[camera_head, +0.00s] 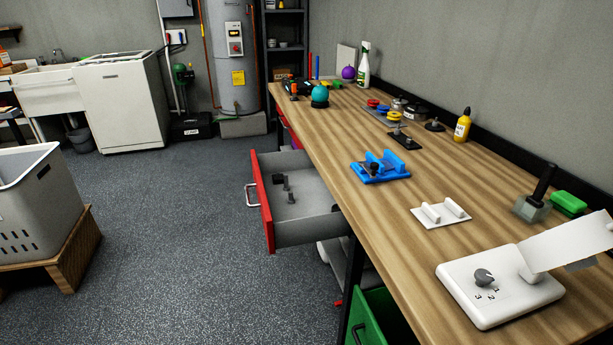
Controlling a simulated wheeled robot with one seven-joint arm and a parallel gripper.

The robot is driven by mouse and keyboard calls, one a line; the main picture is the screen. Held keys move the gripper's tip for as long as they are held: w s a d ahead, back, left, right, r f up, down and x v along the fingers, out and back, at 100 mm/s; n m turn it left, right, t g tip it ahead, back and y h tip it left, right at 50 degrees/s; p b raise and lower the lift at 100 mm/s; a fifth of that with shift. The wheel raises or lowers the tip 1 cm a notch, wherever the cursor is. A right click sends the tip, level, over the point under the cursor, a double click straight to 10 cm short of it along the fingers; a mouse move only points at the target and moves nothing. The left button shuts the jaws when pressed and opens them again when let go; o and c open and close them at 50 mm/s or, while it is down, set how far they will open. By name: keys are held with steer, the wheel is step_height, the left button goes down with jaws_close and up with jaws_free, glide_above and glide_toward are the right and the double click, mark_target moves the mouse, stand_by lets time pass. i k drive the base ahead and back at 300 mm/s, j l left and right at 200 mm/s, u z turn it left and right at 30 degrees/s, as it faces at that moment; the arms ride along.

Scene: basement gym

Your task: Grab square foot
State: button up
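The red-fronted drawer (263,200) stands open below the workbench. Several small dark parts lie in it. One is a dark upright piece (287,183) with a narrow stem, and another dark piece (291,197) is in front of it. A further dark part (279,180) is just behind. They are too small for me to tell which one has a square foot. My gripper is not in view, so I cannot see it near any of these parts.
The wooden workbench (340,130) runs along the right wall. It carries a blue fixture (379,167), a white two-ridged holder (440,213), a white knobbed box (500,289) and a dark-handled block (533,207). A green drawer (367,322) is below.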

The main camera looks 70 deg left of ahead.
mark_target(278, 178)
steer(key=i+l+u, duration=0.2)
steer(key=i, duration=0.15)
steer(key=i+u, duration=0.25)
steer(key=i, duration=0.15)
steer(key=u, duration=1.85)
steer(key=i+j+z, duration=0.1)
steer(key=z, duration=0.3)
steer(key=j+z, duration=0.15)
steer(key=z, duration=0.2)
steer(key=i+j+z, duration=0.1)
steer(key=j, duration=0.35)
steer(key=i+j+z, duration=0.1)
steer(key=j, duration=0.35)
steer(key=i+j+z, duration=0.1)
steer(key=j, duration=0.4)
steer(key=i+j+z, duration=0.1)
steer(key=i+j, duration=0.15)
steer(key=j, duration=0.2)
steer(key=i+j, duration=0.3)
steer(key=j+z, duration=0.05)
steer(key=j, duration=0.05)
